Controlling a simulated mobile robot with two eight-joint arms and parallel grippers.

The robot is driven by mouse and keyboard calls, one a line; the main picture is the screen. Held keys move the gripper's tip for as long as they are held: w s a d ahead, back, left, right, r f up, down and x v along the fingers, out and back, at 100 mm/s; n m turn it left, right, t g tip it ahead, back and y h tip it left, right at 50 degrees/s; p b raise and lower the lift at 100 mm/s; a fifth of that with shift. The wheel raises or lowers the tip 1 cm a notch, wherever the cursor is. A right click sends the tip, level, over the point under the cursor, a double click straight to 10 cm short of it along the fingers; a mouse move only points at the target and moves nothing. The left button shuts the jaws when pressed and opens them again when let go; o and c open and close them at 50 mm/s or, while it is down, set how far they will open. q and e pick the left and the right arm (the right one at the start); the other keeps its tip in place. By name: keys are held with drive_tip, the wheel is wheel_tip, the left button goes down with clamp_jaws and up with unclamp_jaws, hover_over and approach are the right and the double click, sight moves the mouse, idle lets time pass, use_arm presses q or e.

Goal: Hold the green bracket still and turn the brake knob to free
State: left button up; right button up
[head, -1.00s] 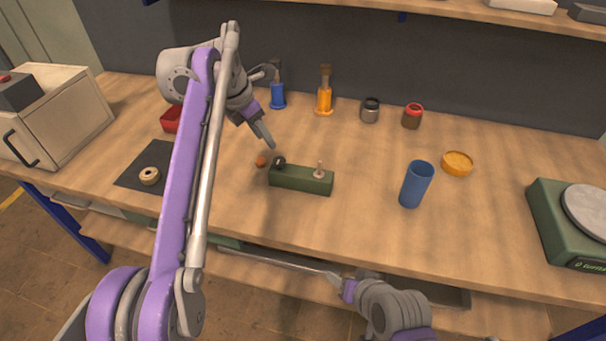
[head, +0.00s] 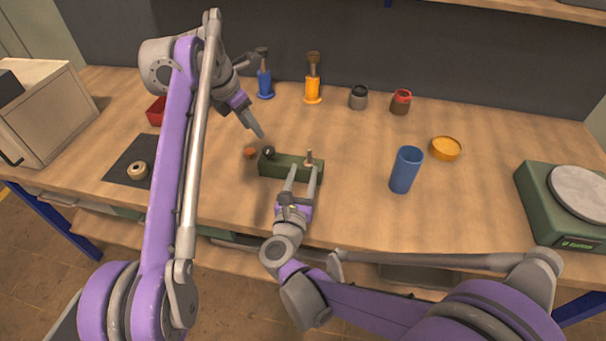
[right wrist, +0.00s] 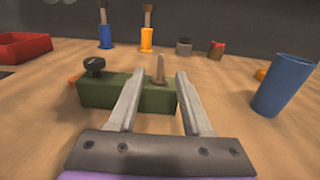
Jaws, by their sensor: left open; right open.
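The green bracket (head: 276,167) is a long block lying on the table; it also shows in the right wrist view (right wrist: 152,101). A black knob (head: 268,152) sits on its left end, seen too in the right wrist view (right wrist: 94,66). A thin tan peg (head: 309,157) stands on its right part. My right gripper (head: 303,170) is open at the bracket's near side; its fingers (right wrist: 156,75) point at the right half, and contact cannot be told. My left gripper (head: 260,134) is above the table, just behind and left of the knob, its fingertips close together in view.
A small orange-brown piece (head: 250,153) lies left of the knob. Two jars and blue and orange stands line the back. A ring (head: 137,170) lies on a dark mat.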

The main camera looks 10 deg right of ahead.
sight(291, 162)
drive_tip(key=x, duration=1)
drive_tip(key=shift+w+d, duration=0.15)
drive_tip(key=shift+w, duration=0.2)
clamp_jaws()
idle(0.9)
